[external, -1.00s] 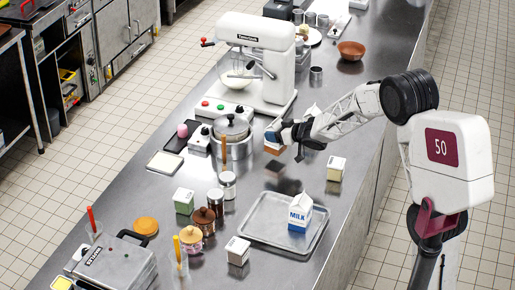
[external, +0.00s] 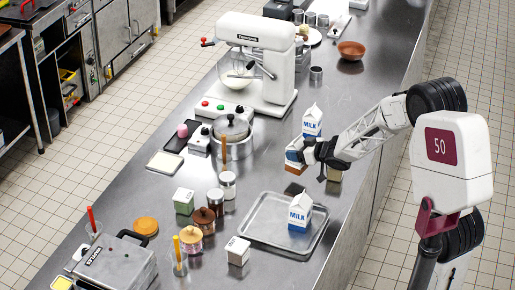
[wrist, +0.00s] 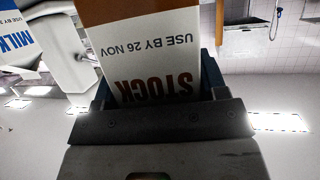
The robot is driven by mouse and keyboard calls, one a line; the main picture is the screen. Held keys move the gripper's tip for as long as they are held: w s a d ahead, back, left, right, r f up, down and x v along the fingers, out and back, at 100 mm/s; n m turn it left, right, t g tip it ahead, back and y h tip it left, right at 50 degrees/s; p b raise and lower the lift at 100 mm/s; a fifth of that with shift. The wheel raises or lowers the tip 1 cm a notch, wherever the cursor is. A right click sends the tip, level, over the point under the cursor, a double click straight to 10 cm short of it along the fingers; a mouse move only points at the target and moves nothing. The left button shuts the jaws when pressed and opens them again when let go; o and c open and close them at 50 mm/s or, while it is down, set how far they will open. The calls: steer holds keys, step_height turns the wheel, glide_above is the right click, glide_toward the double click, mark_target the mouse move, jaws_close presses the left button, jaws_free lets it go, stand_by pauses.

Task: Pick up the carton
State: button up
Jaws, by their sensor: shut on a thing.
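My gripper (external: 305,154) is shut on a stock carton (external: 293,168), held above the counter, behind the tray in the external view. In the wrist view the stock carton (wrist: 150,55) is white with a brown part, its "STOCK" and "USE BY 26 NOV" lettering upside down. It sits between my dark fingers. One milk carton (external: 299,214), white and blue, stands upright on the metal tray (external: 262,234). Another milk carton (external: 312,122) stands behind my gripper; a milk carton (wrist: 18,45) also shows at the left of the wrist view.
A white mixer (external: 255,50) and a steel pot (external: 231,128) stand to the left. Jars, a green-white box (external: 184,200) and a white box (external: 238,250) stand left of the tray.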

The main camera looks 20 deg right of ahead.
steer(key=shift+s+d+r, duration=0.1)
steer(key=shift+s+d, duration=0.05)
steer(key=shift+s, duration=0.85)
